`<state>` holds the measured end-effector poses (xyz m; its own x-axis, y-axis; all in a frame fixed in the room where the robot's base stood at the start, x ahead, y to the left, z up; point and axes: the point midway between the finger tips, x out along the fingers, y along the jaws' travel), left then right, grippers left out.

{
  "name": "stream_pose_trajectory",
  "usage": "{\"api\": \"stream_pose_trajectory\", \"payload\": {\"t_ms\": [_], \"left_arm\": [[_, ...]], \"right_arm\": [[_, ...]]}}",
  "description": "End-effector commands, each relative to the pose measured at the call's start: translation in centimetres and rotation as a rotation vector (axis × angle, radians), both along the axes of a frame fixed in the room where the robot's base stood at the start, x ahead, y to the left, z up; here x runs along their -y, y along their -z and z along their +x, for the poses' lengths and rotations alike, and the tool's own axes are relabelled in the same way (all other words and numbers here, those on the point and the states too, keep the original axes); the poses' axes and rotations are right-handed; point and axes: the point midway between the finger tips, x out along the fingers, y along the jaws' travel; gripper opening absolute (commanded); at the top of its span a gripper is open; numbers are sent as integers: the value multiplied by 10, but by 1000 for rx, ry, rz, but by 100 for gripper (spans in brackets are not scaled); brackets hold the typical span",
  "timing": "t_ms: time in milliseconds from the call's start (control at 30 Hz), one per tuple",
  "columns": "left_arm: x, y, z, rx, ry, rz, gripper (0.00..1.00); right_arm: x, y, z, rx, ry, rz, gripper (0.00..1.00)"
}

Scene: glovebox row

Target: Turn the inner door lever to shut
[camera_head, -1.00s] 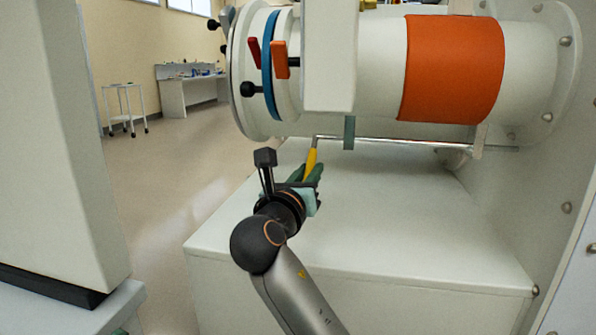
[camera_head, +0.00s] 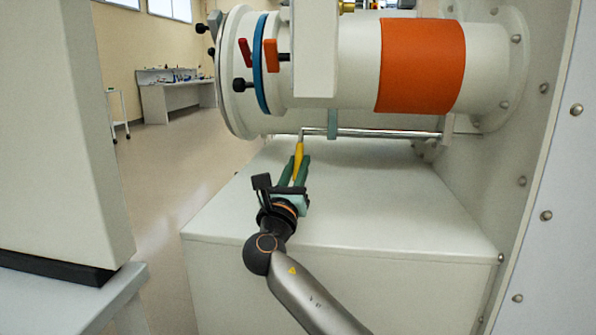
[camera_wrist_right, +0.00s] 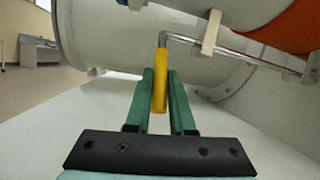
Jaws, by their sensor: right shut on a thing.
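The inner door lever has a yellow grip (camera_head: 298,160) that hangs down from the bent end of a metal rod (camera_head: 385,132). The rod runs along under the white cylindrical chamber (camera_head: 345,60). My right gripper (camera_head: 297,170) has its green fingers shut on the yellow grip. In the right wrist view the yellow grip (camera_wrist_right: 160,82) stands nearly upright between the two green fingers (camera_wrist_right: 160,98), and its lower part is between them. My left gripper is not in view.
An orange band (camera_head: 420,66) wraps the chamber. Red handles (camera_head: 270,55) and black knobs sit at its left end. A white box top (camera_head: 350,200) lies below, mostly clear. A large pale block (camera_head: 55,130) stands at the left.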

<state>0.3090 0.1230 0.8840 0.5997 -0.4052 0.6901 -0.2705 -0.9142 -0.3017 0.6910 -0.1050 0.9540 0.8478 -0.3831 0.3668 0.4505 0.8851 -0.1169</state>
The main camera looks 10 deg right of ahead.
Motion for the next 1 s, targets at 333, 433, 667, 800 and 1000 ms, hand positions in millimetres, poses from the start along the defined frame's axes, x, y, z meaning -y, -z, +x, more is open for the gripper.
{"api": "stream_pose_trajectory", "payload": {"t_ms": [333, 433, 667, 800, 1000], "left_arm": [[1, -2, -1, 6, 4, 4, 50], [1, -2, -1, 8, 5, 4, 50], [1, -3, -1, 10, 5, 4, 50], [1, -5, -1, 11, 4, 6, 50], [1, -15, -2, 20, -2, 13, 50]], "right_arm": [[1, 0, 0, -3, 0, 1, 38], [1, 0, 0, -4, 0, 2, 49], [1, 1, 0, -5, 1, 1, 51], [-2, 4, -5, -6, 0, 2, 51], [-14, 13, -31, -6, -1, 2, 51]]}}
